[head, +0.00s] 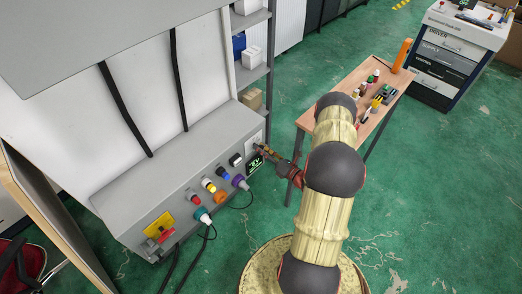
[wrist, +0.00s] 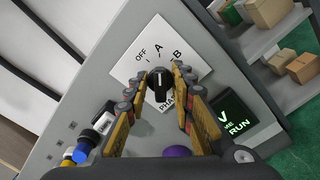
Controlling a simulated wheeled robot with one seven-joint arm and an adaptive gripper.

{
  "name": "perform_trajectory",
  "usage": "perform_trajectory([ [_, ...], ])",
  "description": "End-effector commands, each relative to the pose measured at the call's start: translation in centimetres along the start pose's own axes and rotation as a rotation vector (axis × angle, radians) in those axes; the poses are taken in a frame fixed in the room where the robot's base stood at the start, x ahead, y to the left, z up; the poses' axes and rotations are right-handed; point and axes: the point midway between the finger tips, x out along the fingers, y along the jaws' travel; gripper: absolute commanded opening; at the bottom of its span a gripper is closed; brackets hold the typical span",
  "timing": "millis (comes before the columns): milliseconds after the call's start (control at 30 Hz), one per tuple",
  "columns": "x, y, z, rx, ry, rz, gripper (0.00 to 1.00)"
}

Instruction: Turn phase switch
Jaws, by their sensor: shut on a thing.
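The phase switch is a black knob (wrist: 159,86) on a white plate (wrist: 150,38) marked OFF, A and B, with part of the word PHASE below. Its pale line points roughly toward A. My gripper (wrist: 159,88) has one yellow-and-dark finger on each side of the knob and is shut on it. In the head view my gripper (head: 263,151) reaches the upper right end of the grey panel (head: 150,178), where it hides most of the knob.
A lit green RUN display (wrist: 233,117) is right of the knob. Coloured buttons and plugs, including a purple one (head: 239,181), sit along the panel. A wooden table (head: 345,88) with small parts stands behind my arm. Shelves (head: 252,75) with boxes adjoin the panel.

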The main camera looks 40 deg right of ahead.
Motion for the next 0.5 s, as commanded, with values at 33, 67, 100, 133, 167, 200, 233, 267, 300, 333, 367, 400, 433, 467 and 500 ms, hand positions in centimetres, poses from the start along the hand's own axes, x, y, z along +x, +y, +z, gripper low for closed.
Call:
perform_trajectory([
  [33,-0.09,-0.14,-0.13,0.003,0.001,-0.004,0.00],
  [67,-0.09,-0.14,-0.13,0.003,0.001,-0.004,0.00],
  [100,-0.09,-0.14,-0.14,0.003,0.001,-0.005,0.25],
  [133,-0.09,-0.14,-0.14,0.003,0.001,-0.005,0.27],
  [167,-0.09,-0.14,-0.13,0.003,0.001,-0.004,0.29],
  [200,-0.09,-0.13,-0.12,0.003,0.001,-0.004,0.29],
  [233,-0.08,-0.12,-0.11,0.003,0.001,-0.004,0.29],
  [267,-0.07,-0.11,-0.10,0.003,0.001,-0.003,0.29],
  [300,-0.06,-0.10,-0.09,0.003,0.001,-0.003,0.29],
  [333,-0.06,-0.09,-0.08,0.003,0.000,-0.003,0.29],
  [367,-0.05,-0.08,-0.08,0.003,0.000,-0.003,0.29],
  [400,-0.06,-0.07,-0.07,0.003,0.000,-0.002,0.29],
  [433,-0.09,-0.08,-0.06,0.003,0.000,-0.002,0.29],
  [467,-0.17,-0.08,-0.05,0.003,0.000,-0.002,0.29],
  [500,-0.35,-0.10,-0.03,0.003,0.000,-0.003,0.29],
])
